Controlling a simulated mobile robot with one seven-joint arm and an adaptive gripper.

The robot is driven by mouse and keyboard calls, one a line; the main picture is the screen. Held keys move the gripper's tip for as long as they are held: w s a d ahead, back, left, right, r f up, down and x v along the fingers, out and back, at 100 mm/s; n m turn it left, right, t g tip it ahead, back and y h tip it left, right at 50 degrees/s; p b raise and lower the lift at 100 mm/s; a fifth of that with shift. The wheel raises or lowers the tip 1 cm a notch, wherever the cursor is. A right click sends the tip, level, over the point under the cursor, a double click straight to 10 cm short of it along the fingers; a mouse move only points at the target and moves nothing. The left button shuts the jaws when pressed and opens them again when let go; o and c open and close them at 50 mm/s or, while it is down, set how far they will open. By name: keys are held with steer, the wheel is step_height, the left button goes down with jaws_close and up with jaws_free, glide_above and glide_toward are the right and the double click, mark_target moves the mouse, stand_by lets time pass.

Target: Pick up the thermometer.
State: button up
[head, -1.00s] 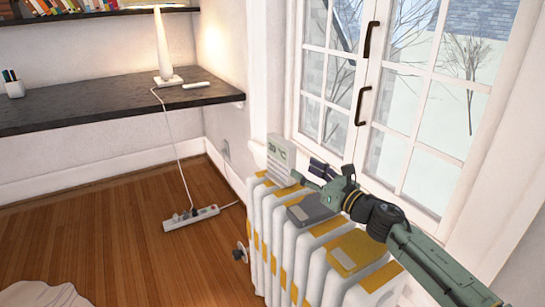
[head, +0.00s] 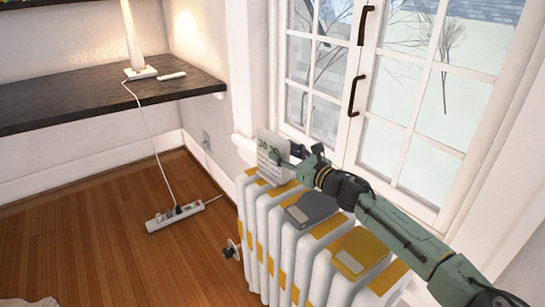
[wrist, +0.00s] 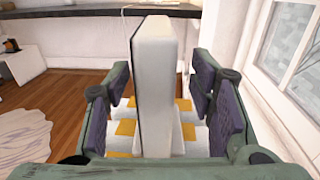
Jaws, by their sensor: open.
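The thermometer (head: 268,148) is a pale upright slab with a numeric display, standing at the far end of the white radiator's top. In the wrist view the thermometer (wrist: 153,85) shows edge-on, tall and slim. My gripper (head: 284,156) is at it, its fingers overlapping its right part in the head view. In the wrist view my gripper (wrist: 161,90) is open, with a dark pad on each side of the thermometer and a visible gap on both sides. The lower part of the thermometer is partly hidden in the head view.
The radiator (head: 259,213) has yellow patches; a grey floppy disk (head: 310,207) and a yellow one (head: 360,253) lie on it. The window (head: 425,90) stands close behind my arm. A dark desk (head: 100,99) and a power strip (head: 175,216) are at left.

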mark_target(275, 147)
steer(key=p+x, duration=0.1)
steer(key=x, duration=0.3)
steer(key=shift+s+a+r, duration=0.15)
steer(key=shift+a, duration=0.05)
steer(key=shift+w+a, duration=0.3)
steer(key=shift+w, duration=0.15)
steer(key=shift+c, duration=0.4)
jaws_close()
